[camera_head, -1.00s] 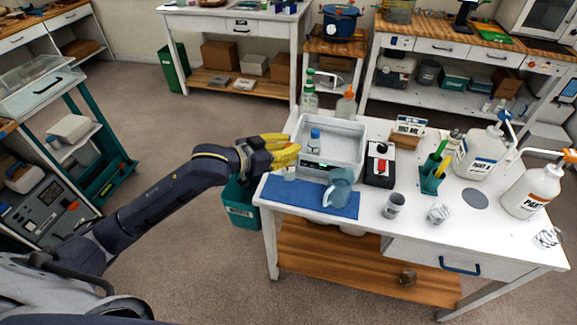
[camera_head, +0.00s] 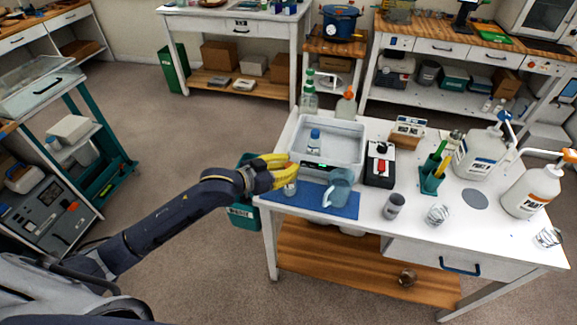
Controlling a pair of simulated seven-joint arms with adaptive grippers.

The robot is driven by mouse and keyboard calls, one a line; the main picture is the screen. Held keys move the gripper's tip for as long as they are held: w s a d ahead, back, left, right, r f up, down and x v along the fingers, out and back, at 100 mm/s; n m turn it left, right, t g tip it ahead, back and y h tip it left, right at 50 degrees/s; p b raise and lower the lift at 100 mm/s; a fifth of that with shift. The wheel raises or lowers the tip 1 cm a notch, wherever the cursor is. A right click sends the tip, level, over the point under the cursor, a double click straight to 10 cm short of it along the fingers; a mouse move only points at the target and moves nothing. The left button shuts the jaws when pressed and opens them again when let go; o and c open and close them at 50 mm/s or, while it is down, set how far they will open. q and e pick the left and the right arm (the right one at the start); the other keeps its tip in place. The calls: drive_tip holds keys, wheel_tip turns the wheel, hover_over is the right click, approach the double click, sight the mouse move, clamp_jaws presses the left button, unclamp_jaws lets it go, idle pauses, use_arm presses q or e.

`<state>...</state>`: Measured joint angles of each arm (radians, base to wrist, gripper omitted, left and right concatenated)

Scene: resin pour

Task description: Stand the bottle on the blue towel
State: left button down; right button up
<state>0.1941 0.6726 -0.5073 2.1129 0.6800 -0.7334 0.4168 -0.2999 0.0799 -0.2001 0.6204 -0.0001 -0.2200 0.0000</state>
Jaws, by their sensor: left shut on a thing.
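The blue towel (camera_head: 312,203) lies flat along the front left of the white table. My left gripper (camera_head: 287,165), with yellow fingers, is shut on a small clear bottle (camera_head: 290,188). The bottle's lower part shows below the fingers, roughly upright; its top is hidden by them. It is over the left part of the towel, and I cannot tell whether its base touches the cloth. A blue-grey pitcher (camera_head: 339,188) stands on the towel to the right. My right gripper is not in view.
Behind the towel is a grey-white tub (camera_head: 349,133) with a blue-capped bottle (camera_head: 314,141) in it. A black-and-white device (camera_head: 380,165) stands right of the tub. A dark cup (camera_head: 394,206) and large pump jugs (camera_head: 480,155) stand further right.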

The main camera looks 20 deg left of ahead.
use_arm(q)
drive_tip(key=shift+f, duration=0.1)
drive_tip(key=c, duration=1.2)
unclamp_jaws()
drive_tip(key=shift+s+a+r, duration=0.1)
drive_tip(key=shift+s+r, duration=0.05)
drive_tip(key=shift+r, duration=0.05)
drive_tip(key=v, duration=1.1)
drive_tip(key=shift+s+a, duration=0.15)
drive_tip(key=shift+s, duration=0.15)
